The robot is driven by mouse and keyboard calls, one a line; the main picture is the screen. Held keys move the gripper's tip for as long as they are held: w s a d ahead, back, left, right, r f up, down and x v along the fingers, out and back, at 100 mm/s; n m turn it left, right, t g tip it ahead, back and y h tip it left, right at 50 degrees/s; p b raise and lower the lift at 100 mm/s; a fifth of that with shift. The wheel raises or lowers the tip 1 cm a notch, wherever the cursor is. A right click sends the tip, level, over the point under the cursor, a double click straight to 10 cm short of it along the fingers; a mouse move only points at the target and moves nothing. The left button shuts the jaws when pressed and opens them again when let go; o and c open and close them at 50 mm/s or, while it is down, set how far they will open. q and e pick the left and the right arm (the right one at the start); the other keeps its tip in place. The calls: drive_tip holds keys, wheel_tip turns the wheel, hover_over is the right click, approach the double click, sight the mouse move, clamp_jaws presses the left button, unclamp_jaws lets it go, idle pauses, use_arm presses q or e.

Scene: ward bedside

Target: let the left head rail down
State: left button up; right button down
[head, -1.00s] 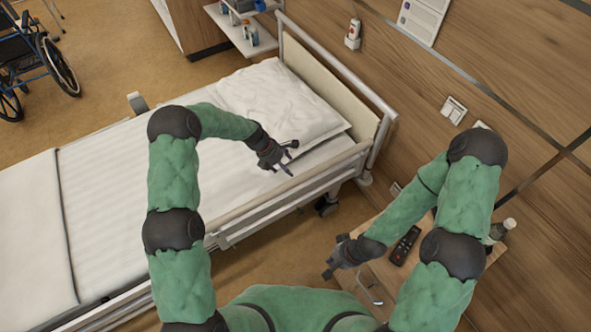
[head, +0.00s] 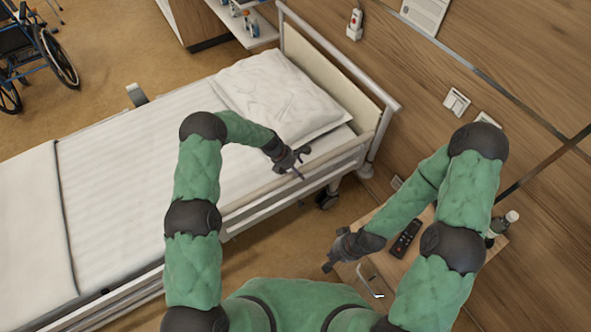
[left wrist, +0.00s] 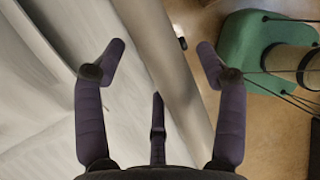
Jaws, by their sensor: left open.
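The left head rail (head: 268,207) is a long pale bar along the near side of the bed, up beside the mattress near the pillow. In the left wrist view the rail (left wrist: 165,65) runs diagonally between my spread fingers. My left gripper (head: 299,170) is open above the rail's head end. It also shows in the left wrist view (left wrist: 160,58), fingers apart on either side of the bar, with no clear contact. My right gripper (head: 328,264) hangs beside the bedside table, away from the rail; its finger opening is too small to judge. No release catch can be made out.
The bed's headboard (head: 330,75) stands near the wood wall. A pillow (head: 270,95) lies at the head end. The bedside table (head: 385,225) at right holds a remote (head: 406,238) and a bottle (head: 505,222). Floor shows between bed and table. A wheelchair (head: 35,55) stands far left.

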use_arm(q)
clamp_jaws()
drive_tip(key=shift+s+d+p, duration=0.4)
drive_tip(key=shift+s+d, duration=0.2)
drive_tip(key=shift+s, duration=0.3)
drive_tip(key=s+d+f+b, duration=0.1)
drive_tip(key=s+d+f, duration=0.3)
drive_tip(key=s+d, duration=0.3)
drive_tip(key=shift+s, duration=1.3)
